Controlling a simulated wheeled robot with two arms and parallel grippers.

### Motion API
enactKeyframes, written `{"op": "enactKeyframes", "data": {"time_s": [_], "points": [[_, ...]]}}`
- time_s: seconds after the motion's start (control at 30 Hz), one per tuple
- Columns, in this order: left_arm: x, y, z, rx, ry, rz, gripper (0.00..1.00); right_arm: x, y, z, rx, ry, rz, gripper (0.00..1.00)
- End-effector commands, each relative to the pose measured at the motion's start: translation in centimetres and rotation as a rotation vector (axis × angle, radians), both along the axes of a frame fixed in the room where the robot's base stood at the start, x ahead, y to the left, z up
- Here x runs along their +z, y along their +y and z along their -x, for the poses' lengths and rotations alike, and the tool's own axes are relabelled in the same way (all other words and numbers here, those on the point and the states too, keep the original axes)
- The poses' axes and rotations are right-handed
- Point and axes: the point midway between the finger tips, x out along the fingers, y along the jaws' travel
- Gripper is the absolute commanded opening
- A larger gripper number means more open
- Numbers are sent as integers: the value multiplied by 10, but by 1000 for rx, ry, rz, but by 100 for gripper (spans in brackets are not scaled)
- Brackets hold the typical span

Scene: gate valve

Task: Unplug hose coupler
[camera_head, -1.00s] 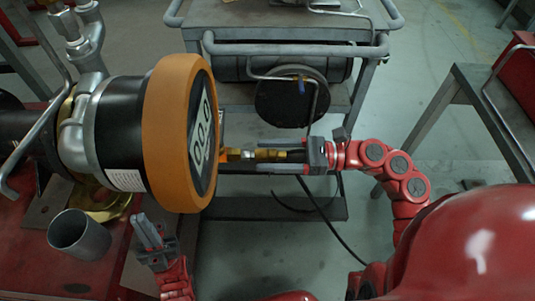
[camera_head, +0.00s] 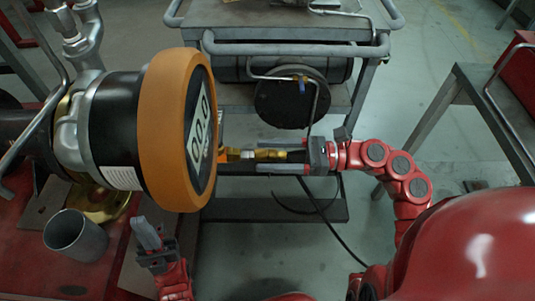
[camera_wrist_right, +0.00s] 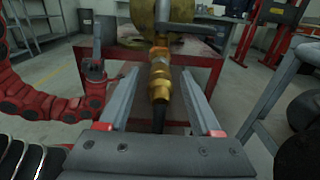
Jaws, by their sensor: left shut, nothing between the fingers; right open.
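The brass hose coupler (camera_head: 270,154) sticks out to the right of the large gauge-faced valve with an orange ring (camera_head: 165,130). In the right wrist view the coupler (camera_wrist_right: 160,88) lies between the two fingers, with a gap on each side. A black hose end (camera_wrist_right: 158,121) runs from it toward my palm. My right gripper (camera_head: 275,160) is open around the coupler; it also shows in the wrist view (camera_wrist_right: 162,78). My left gripper (camera_head: 146,233) is shut and empty, below the orange ring. The coupler's joint at the valve is partly hidden in the head view.
A metal cup (camera_head: 75,236) stands on the red table (camera_head: 30,275) at left. A grey cart (camera_head: 285,15) with a dark cylinder (camera_head: 290,98) is behind the coupler. A black cable (camera_head: 340,238) hangs toward the floor. A metal stand (camera_head: 435,110) is at right.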

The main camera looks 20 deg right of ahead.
Motion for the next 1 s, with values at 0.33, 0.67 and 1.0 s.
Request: {"op": "enactKeyframes", "data": {"time_s": [0.33, 0.67, 1.0], "points": [[0, 0, 0, 0, 0, 0, 0, 0, 0, 0, 0, 0, 0, 38], [0, 0, 0, 0, 0, 0, 0, 0, 0, 0, 0, -1, 0, 0], [0, 0, 0, 0, 0, 0, 0, 0, 0, 0, 0, -1, 0, 0]]}}
